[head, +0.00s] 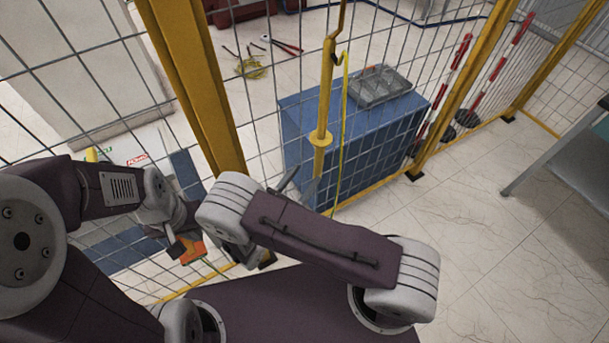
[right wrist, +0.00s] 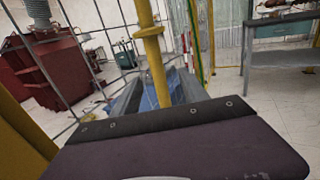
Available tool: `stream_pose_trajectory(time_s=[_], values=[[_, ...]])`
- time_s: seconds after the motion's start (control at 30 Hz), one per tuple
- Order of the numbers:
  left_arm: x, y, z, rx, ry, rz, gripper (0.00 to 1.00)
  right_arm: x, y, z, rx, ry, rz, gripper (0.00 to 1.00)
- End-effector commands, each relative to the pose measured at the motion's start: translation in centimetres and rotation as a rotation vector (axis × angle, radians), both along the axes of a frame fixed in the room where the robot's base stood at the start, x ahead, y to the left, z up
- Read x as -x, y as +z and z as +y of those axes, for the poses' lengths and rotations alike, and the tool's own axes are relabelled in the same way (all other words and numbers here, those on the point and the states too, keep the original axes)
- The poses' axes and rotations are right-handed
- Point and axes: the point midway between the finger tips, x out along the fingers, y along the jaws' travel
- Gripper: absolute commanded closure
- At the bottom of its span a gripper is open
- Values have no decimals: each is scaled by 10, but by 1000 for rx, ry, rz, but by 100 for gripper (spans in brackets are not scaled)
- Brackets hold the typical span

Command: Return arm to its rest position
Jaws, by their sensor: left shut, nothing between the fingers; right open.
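My right arm (head: 325,240) is bent across the lower middle of the head view. Its gripper (head: 298,188) is open, with grey fingers near the lower end of a yellow pole (head: 324,110). In the right wrist view, the pole (right wrist: 152,65) stands upright and lines up with the gap between the fingers (right wrist: 158,95); I cannot tell whether it is between them or beyond. The pole has a hook at the top and a round collar. My left arm (head: 105,190) comes in from the left. Its gripper (head: 178,245) is shut, partly hidden, beside a small orange item (head: 192,249).
A wire fence with yellow posts (head: 195,80) runs close in front. Behind it stand a blue cabinet (head: 300,150) with a grey case (head: 378,87) on top. A table (head: 570,150) is at the right. The tiled floor (head: 490,245) at right is clear.

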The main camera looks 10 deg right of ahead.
Motion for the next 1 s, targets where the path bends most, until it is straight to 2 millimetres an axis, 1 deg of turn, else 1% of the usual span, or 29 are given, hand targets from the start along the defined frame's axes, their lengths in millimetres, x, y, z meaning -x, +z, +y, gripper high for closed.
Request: stream_pose_trajectory(time_s=[0.27,0.33,0.37,0.43,0.47,0.5,0.57,0.6,0.63,0.67,0.7,0.77,0.8,0.9,1.0], values=[[0,0,0,0,0,-1,100,0,0,0,0,-2,0,48],[0,0,0,0,0,-1,100,1,1,-4,-9,-18,2,48],[0,0,0,0,0,-1,100,2,3,-9,-23,-47,5,48],[0,0,0,0,0,-1,100,12,8,-37,-107,-185,20,48],[0,0,0,0,0,-1,100,21,10,-54,-167,-279,28,48],[0,0,0,0,0,0,100,39,12,-78,-272,-431,34,48],[0,0,0,0,0,-1,100,74,11,-105,-469,-681,26,48],[0,0,0,0,0,0,100,97,9,-113,-615,-843,2,48],[0,0,0,0,0,0,100,114,7,-115,-727,-959,-25,48],[0,0,0,0,0,0,100,127,6,-113,-844,-1068,-62,48],[0,0,0,0,0,0,100,140,6,-106,-1001,-1201,-125,48],[0,0,0,0,0,0,100,148,7,-93,-1228,-1369,-245,48],[0,0,0,0,0,-1,100,147,11,-84,-1366,-1457,-337,48],[0,0,0,0,0,-1,100,134,23,-73,-1644,-1598,-566,48],[0,0,0,0,0,-1,100,121,35,-71,-1807,-1656,-734,48]])
